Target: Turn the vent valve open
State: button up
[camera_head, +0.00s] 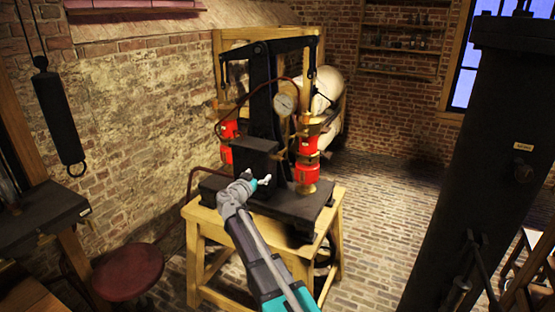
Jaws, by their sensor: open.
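A black pump apparatus (262,100) with a tall column and two arms stands on a wooden stand (190,212). It carries a round pressure gauge (284,104) and red cylinders with brass fittings, one on the right (307,172) and one on the left (228,130). I cannot make out for sure which fitting is the vent valve; the parts are small. My arm reaches up from the bottom middle. My gripper (266,183) is open, in front of the black base block (256,158), left of the right red cylinder in the picture. It holds nothing that I can see.
A dark red stool (128,272) stands at the lower left. A large black column (495,150) blocks the right side. A black weight (58,117) hangs at the upper left. A white tank (327,88) lies behind the apparatus. Brick floor (385,205) is open right of the stand.

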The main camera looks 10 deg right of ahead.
aim_at(275, 159)
jog(key=shift+w, duration=0.1)
jog(key=x, duration=1.3)
jog(key=shift+w+d, duration=0.25)
